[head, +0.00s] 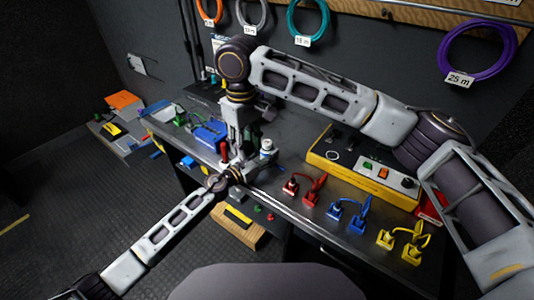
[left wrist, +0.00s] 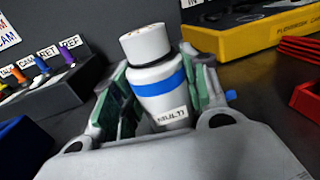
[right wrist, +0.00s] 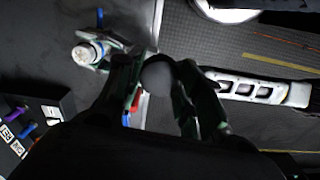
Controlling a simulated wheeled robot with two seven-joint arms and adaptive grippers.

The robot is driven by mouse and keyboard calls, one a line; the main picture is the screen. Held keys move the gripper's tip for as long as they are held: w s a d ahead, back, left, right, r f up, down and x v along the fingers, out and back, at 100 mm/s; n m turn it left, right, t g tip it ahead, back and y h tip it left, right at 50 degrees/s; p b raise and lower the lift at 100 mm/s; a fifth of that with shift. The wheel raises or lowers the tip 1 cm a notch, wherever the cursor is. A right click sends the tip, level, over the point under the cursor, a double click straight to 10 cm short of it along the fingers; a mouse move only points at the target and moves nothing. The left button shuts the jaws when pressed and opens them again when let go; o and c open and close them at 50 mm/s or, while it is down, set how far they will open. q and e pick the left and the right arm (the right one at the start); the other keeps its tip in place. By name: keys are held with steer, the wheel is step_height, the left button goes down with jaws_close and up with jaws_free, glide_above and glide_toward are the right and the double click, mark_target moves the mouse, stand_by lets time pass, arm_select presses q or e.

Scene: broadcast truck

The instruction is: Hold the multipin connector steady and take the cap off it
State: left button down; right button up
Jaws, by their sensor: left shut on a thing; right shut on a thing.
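The multipin connector (left wrist: 160,90) is a pale grey-white cylinder with a blue band and a printed label. My left gripper (left wrist: 150,105) is shut around its body and holds it nearly upright. Its bare top face, with small copper-coloured contacts, shows in the left wrist view and in the right wrist view (right wrist: 88,53). In the head view the connector (head: 267,147) stands out at the bench's front edge. The cap (right wrist: 157,75), a dark grey round piece, is between the fingers of my right gripper (right wrist: 156,85), apart from the connector and beside it.
A yellow flight-case panel (head: 345,165) lies on the bench to the right. Red (head: 305,188), blue (head: 350,214) and yellow (head: 403,240) cabled plugs line the front edge. A small rack of coloured plugs (left wrist: 45,100) stands left of the connector. Coiled cables hang on the wall.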

mark_target(262, 157)
arm_select(q)
steer(key=shift+f, duration=0.1)
arm_select(e)
steer(key=shift+f, duration=0.15)
arm_select(q)
steer(key=c, duration=0.8)
jaws_free()
steer(key=shift+o, duration=0.2)
steer(key=shift+r, duration=0.2)
arm_select(e)
steer(key=shift+r, duration=0.2)
arm_select(q)
steer(key=v, duration=0.7)
steer(key=shift+s+a+f+b, duration=0.1)
steer(key=shift+s+a+b, duration=0.1)
steer(key=shift+b, duration=0.1)
arm_select(e)
steer(key=shift+f, duration=0.45)
arm_select(q)
steer(key=shift+b+v, duration=0.45)
steer(key=shift+v, duration=1.8)
arm_select(e)
steer(key=shift+f, duration=0.4)
